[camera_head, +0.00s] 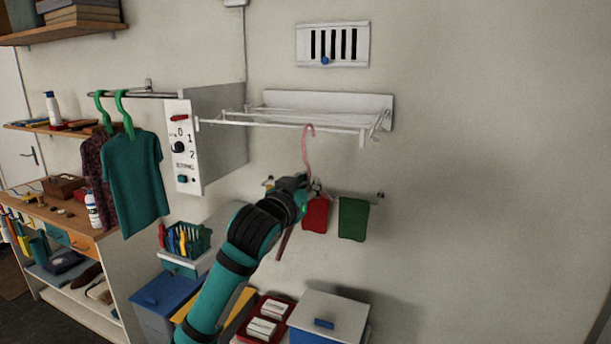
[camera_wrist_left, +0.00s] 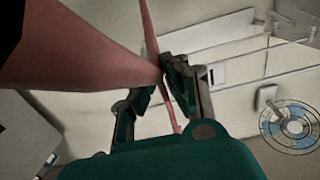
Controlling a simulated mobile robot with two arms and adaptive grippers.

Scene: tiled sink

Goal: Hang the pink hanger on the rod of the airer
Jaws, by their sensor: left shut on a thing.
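The pink hanger (camera_head: 306,150) is upright in the head view, with its hook at the height of the airer's front rod (camera_head: 250,124). I cannot tell whether the hook is over the rod or only in front of it. My left gripper (camera_head: 303,188) is shut on the hanger below the hook. The gripper and arm hide part of the hanger's body. In the left wrist view the hanger (camera_wrist_left: 148,25) runs between the fingers (camera_wrist_left: 175,85). The white airer (camera_head: 383,110) is mounted on the wall, its rods reaching out. My right gripper is not in view.
A white control box (camera_head: 183,150) stands left of the airer, beside a rail with green hangers and a teal shirt (camera_head: 135,180).

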